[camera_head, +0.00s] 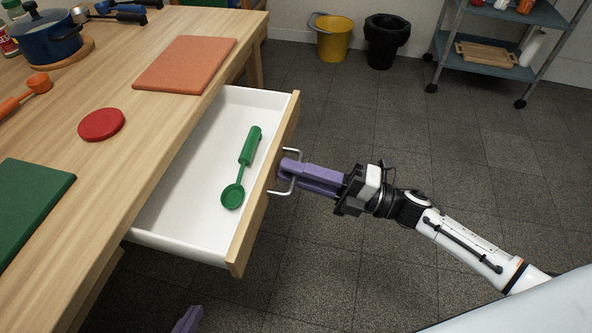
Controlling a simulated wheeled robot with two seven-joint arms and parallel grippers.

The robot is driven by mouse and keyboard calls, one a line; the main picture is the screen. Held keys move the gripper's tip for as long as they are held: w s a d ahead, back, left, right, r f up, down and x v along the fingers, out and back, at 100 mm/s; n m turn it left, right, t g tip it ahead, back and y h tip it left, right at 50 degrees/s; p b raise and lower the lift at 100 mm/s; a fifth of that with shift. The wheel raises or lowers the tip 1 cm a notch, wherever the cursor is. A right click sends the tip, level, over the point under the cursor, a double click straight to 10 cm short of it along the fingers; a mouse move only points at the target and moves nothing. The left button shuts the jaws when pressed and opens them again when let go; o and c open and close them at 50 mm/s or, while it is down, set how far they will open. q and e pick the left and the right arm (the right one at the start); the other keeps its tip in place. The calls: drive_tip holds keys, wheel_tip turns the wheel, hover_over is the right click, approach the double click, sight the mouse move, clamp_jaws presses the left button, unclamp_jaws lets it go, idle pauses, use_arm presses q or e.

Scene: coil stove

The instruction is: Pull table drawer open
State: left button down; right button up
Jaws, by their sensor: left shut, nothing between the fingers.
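The table drawer (172,212) stands pulled well out of the wooden table, its white inside in plain view. Its wooden front (243,233) faces right and bears a metal handle (281,192). My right gripper (285,169), with purple fingers, comes in from the right and is shut on the handle; the fingers hide the middle of the bar. A green scoop (232,195) lies in the drawer. Only the purple fingertip of my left gripper (187,321) shows at the bottom edge, below the drawer, shut and touching nothing visible.
The table top (95,180) holds an orange board (186,64), a red disc (101,124), a green board (30,205), and a blue pot (48,40). A yellow bucket (334,42), a black bin (381,45) and a cart (490,50) stand at the back. The floor right of the drawer is clear.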

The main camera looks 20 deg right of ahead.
drive_tip(key=shift+d, duration=0.15)
drive_tip(key=v, duration=1)
